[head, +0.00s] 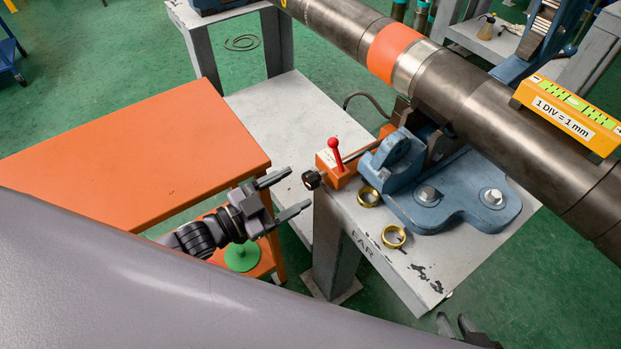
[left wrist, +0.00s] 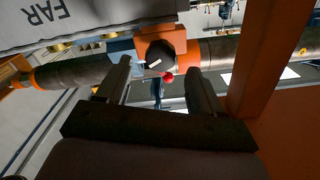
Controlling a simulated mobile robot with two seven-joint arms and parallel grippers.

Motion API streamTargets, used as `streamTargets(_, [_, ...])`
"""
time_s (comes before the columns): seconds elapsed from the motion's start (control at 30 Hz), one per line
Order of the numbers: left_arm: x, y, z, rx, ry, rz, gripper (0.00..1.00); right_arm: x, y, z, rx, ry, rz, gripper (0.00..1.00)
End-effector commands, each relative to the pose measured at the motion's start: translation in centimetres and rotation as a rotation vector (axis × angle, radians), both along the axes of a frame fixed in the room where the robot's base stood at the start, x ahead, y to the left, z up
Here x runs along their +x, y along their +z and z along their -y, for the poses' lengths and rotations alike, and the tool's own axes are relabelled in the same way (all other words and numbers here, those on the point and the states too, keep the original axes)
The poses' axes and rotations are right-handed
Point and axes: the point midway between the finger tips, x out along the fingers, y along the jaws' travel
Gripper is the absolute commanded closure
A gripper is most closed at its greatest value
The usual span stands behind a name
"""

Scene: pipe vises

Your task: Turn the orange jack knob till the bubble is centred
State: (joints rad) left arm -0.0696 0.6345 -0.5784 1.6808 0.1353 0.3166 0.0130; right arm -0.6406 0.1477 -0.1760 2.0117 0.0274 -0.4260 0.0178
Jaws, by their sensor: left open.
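The orange jack (head: 336,171) sits at the corner of the grey stand marked FAR. Its black knob (head: 312,180) faces left, and a red-ball lever (head: 334,144) rises from its top. My left gripper (head: 299,189) is open and empty, just left of the knob. In the left wrist view the knob (left wrist: 160,57) appears between and beyond the open fingers (left wrist: 158,82); I see no contact. A yellow level (head: 567,113) labelled "1 DIV = 1 mm" sits on the pipe; its bubble is too small to place. Only the tips of my right gripper (head: 457,326) show at the bottom edge.
The pipe (head: 455,88) with an orange band crosses above the blue vise (head: 440,190). Two brass rings (head: 394,237) lie on the stand. An orange table (head: 135,150) stands left of the stand, and a green disc (head: 242,257) is below my left gripper.

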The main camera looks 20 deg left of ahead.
Motion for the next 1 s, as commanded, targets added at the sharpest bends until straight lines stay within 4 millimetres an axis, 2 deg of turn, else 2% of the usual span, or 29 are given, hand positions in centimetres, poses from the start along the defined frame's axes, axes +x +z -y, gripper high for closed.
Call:
streamTargets(0.3, [3.3,0.0,2.5,0.000,0.001,0.000,0.33,0.0,-0.2,0.0,0.001,0.000,0.000,0.67])
streamTargets(0.73, [4.0,-0.1,3.2,0.001,0.001,-0.003,0.33,0.0,-0.2,-0.1,0.003,0.000,-0.002,0.67])
streamTargets(0.77, [4.0,-0.1,3.2,0.001,0.001,-0.003,0.40,0.0,-0.2,-0.1,0.003,0.000,-0.002,0.67])
streamTargets(0.9, [4.0,0.0,3.2,0.001,0.001,-0.003,0.85,0.0,-0.2,-0.1,0.003,0.000,-0.002,0.67])
streamTargets(1.0, [4.0,0.0,3.2,0.000,0.001,-0.002,0.88,0.0,-0.2,-0.1,0.002,0.000,-0.003,0.67])
